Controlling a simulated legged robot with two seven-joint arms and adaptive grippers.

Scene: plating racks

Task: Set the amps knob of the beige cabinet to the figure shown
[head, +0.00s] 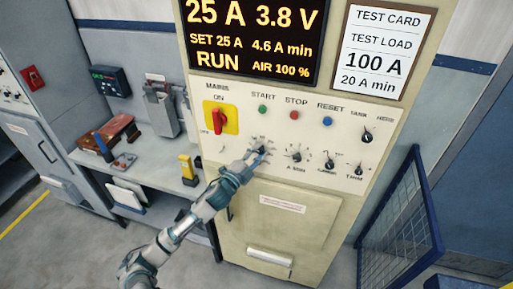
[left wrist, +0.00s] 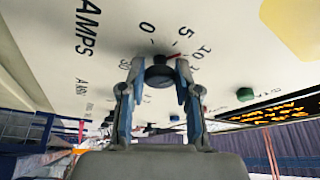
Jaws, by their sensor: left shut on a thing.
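The beige cabinet (head: 285,215) stands in the middle of the head view. Its display (head: 250,40) reads 25 A, 3.8 V, SET 25 A, 4.6 A min, RUN, AIR 100 %. The test card (head: 382,52) beside it reads TEST LOAD 100 A, 20 A min. My left gripper (head: 258,157) is shut on the amps knob, a dark round knob (left wrist: 158,76) in the left wrist view. A short red mark shows at the knob's edge on the side of the 5 and 10 figures. Some scale figures are hidden by the fingers. My right gripper is not in view.
The red mains switch (head: 218,118) is left of the amps knob, and the A min knob (head: 296,156) is right of it. Coloured buttons (head: 296,115) sit above. A bench (head: 150,165) stands left and a blue mesh frame (head: 405,215) right.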

